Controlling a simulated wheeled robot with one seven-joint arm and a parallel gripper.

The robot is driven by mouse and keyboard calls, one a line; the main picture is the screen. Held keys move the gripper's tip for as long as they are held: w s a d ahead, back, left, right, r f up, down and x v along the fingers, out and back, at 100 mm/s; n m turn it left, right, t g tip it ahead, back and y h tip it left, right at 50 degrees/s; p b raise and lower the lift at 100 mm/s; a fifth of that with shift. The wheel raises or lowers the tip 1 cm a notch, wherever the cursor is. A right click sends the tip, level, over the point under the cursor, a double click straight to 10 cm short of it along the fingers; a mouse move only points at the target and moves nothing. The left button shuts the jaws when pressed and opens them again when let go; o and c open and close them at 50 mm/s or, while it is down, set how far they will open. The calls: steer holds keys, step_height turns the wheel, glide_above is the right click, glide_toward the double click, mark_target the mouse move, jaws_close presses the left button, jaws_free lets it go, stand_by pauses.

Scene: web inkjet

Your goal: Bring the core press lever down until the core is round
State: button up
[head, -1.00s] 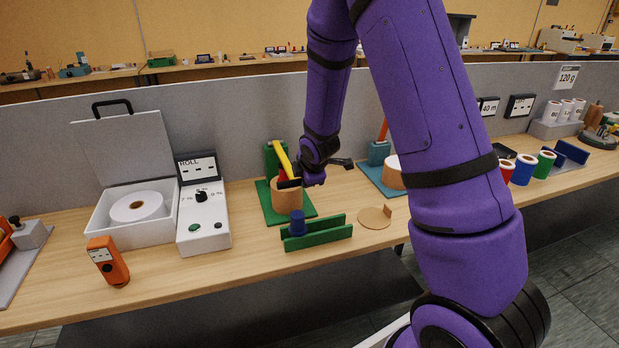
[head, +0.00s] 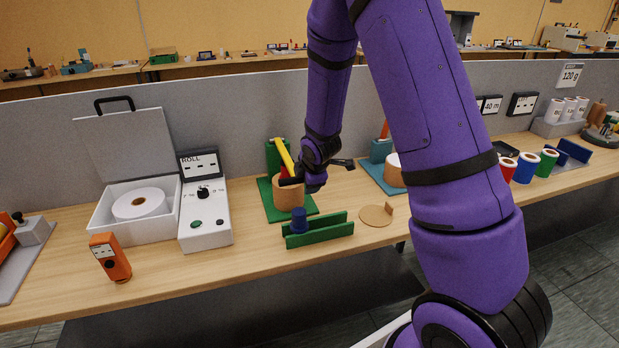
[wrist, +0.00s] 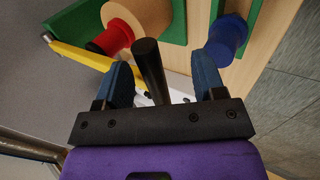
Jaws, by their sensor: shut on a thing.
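The core press stands on a green base (head: 268,210) with a green post at its back. Its yellow lever (head: 285,153) slopes down toward my gripper, and it also shows in the wrist view (wrist: 80,55). A tan core (head: 289,197) sits under the lever with a red part (wrist: 112,40) against it; whether the core is round I cannot tell. My gripper (wrist: 163,80) is shut on the lever's black handle (wrist: 150,70), which lies between its blue fingers. In the head view the arm's end hides part of the handle.
A green rack (head: 318,230) with a blue spool (head: 299,220) stands in front of the press. A tan disc (head: 376,215) lies to its right.

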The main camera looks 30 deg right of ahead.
steer(key=v, duration=1)
steer(key=shift+s+r, duration=0.25)
steer(key=shift+r, duration=0.1)
steer(key=s+a+r+m, duration=0.1)
steer(key=s+r+m, duration=0.8)
steer(key=r, duration=0.4)
steer(key=s+a+r+m, duration=0.2)
steer(key=s+r+m, duration=0.1)
steer(key=s, duration=0.6)
steer(key=s+a+r+m+g+y, duration=0.1)
steer(key=s+a+r+m, duration=0.1)
steer(key=s, duration=0.7)
steer(key=shift+s+r+m, duration=0.2)
steer(key=shift+r+m, duration=0.6)
steer(key=shift+r, duration=0.1)
